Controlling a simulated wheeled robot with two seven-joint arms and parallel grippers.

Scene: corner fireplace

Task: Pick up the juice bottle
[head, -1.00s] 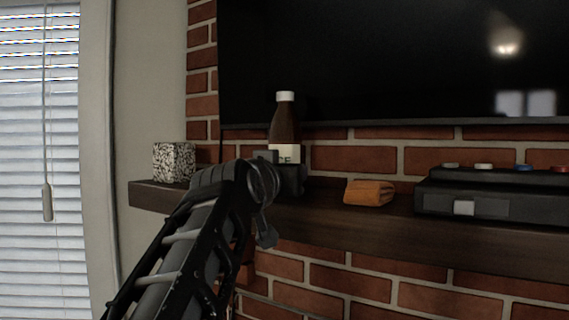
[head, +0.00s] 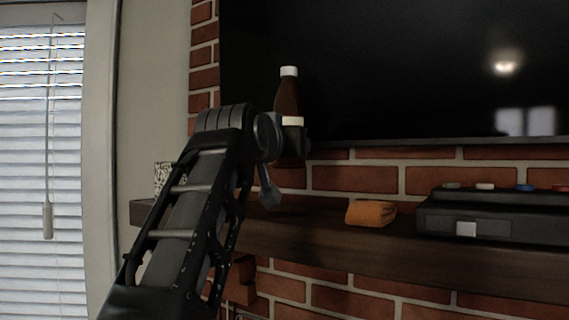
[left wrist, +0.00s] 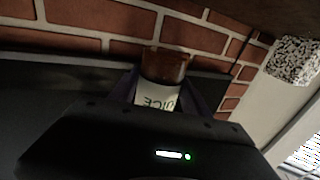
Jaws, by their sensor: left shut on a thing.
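The juice bottle (head: 288,92) is brown with a white cap and a pale label. My left gripper (head: 292,132) is shut on it and holds it upright above the mantel shelf, in front of the dark television. In the left wrist view the bottle (left wrist: 165,68) stands between the two fingers of the left gripper (left wrist: 160,95), with part of the label lettering showing. The gripper hides the bottle's lower part in the head view. My right gripper is not in view.
The dark wooden mantel (head: 310,237) holds an orange folded cloth-like item (head: 371,213), a black box (head: 480,218) with small coloured pieces on top, and a speckled cube (left wrist: 292,62) at the left end. The television (head: 420,70) is close behind the bottle.

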